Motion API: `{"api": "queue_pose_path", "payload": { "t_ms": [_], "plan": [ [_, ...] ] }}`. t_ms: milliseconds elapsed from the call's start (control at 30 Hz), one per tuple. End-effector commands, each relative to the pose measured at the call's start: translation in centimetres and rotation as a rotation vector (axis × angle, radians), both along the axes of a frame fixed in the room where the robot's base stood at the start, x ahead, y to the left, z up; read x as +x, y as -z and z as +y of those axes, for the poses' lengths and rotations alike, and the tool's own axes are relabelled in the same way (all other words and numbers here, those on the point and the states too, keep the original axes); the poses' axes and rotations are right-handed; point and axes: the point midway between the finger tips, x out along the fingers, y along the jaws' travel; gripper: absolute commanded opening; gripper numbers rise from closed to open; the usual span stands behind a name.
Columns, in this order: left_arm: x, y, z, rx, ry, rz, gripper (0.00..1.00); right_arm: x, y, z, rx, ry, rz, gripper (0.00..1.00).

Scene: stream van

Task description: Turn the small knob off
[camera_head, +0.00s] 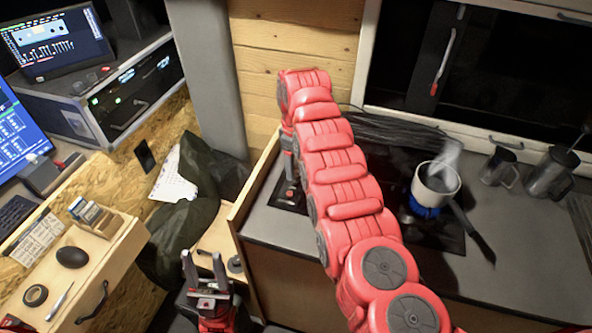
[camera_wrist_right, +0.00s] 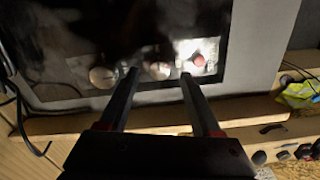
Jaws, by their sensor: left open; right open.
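The black stove top (camera_head: 450,236) carries a white pot (camera_head: 436,184) with steam above it and a blue flame (camera_head: 425,211) under it. In the right wrist view, a row of round knobs lies along the stove's edge: a pale one (camera_wrist_right: 102,77), a middle one (camera_wrist_right: 158,71) and a reddish one (camera_wrist_right: 198,61) in bright glare. My right gripper (camera_wrist_right: 160,76) is open and empty, its fingertips on either side of the middle knob in the picture; contact cannot be told. In the head view my right arm mostly hides it. My left gripper (camera_head: 204,268) is open and empty, low beside the counter.
Metal jugs (camera_head: 550,172) stand on the grey counter (camera_head: 530,270) right of the stove. A wooden edge (camera_head: 252,185) borders the counter's left side.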

Motion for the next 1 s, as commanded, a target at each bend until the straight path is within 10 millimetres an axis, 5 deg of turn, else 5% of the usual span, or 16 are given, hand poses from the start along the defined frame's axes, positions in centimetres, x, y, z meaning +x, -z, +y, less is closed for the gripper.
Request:
{"api": "queue_pose_path", "payload": {
  "t_ms": [200,567,900,1000],
  "plan": [
    [0.0,-0.6,0.0,0.000,0.000,0.000,0.50,-0.1,2.5,0.0,-0.001,0.001,0.005,0.65],
    [0.0,-0.6,0.0,0.000,0.000,0.000,0.50,0.0,3.0,0.0,0.001,0.001,0.000,0.63],
    [0.0,-0.6,0.0,0.000,0.000,0.000,0.50,0.0,3.0,0.0,0.001,0.001,0.000,0.02],
    [0.0,-0.6,0.0,0.000,0.000,0.000,0.50,0.0,3.0,0.0,0.001,0.001,0.000,0.00]
  ]
}}
